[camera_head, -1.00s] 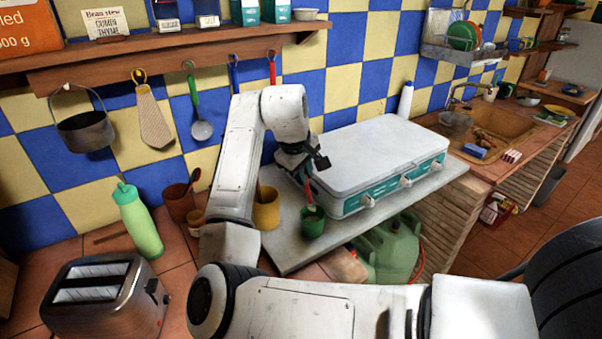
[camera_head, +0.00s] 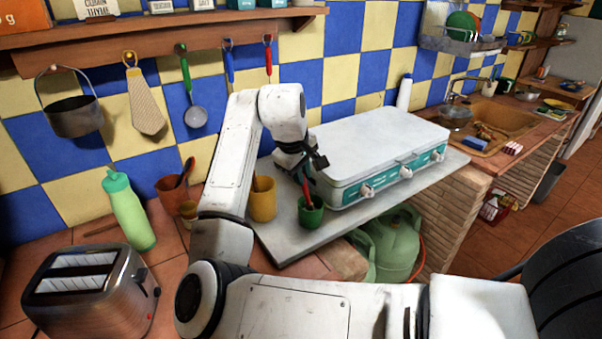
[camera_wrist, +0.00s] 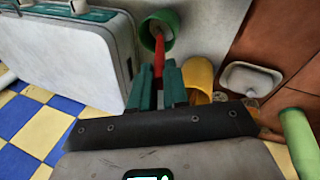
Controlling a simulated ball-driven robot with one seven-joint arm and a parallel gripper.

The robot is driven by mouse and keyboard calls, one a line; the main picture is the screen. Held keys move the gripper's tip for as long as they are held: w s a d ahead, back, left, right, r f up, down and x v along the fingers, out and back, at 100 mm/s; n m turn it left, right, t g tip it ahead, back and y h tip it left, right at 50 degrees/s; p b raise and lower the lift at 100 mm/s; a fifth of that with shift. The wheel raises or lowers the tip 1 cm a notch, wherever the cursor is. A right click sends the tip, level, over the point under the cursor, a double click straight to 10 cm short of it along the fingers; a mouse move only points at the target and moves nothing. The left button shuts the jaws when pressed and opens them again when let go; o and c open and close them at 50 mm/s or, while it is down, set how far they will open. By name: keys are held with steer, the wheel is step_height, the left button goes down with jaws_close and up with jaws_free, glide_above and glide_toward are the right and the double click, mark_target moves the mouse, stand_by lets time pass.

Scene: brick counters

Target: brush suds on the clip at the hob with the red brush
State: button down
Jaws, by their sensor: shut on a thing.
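My gripper (camera_head: 304,177) is shut on the red brush (camera_head: 307,194) beside the hob's front left corner. The brush points down into a small green cup (camera_head: 311,218), and its lower end is hidden inside. In the wrist view the teal fingers (camera_wrist: 160,86) pinch the red handle (camera_wrist: 159,52), which runs into the green cup (camera_wrist: 171,38). The white hob (camera_head: 375,147) with teal front and knobs stands right of the cup on a grey slab. I cannot make out the clip in either view.
A yellow cup (camera_head: 262,204) stands left of the green cup. A green gas bottle (camera_head: 391,250) with a red hose (camera_head: 422,255) is below the slab. A toaster (camera_head: 88,290) and a green bottle (camera_head: 128,212) are at left. Utensils hang on the wall behind.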

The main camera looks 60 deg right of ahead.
steer(key=shift+f, duration=0.55)
stand_by(0.7)
steer(key=shift+f+p, duration=0.15)
steer(key=shift+p, duration=0.15)
stand_by(2.0)
step_height(320, 180, up, 7)
steer(key=p, duration=0.7)
steer(key=shift+r+p, duration=0.2)
steer(key=shift+p, duration=0.2)
steer(key=shift+f, duration=0.1)
stand_by(0.7)
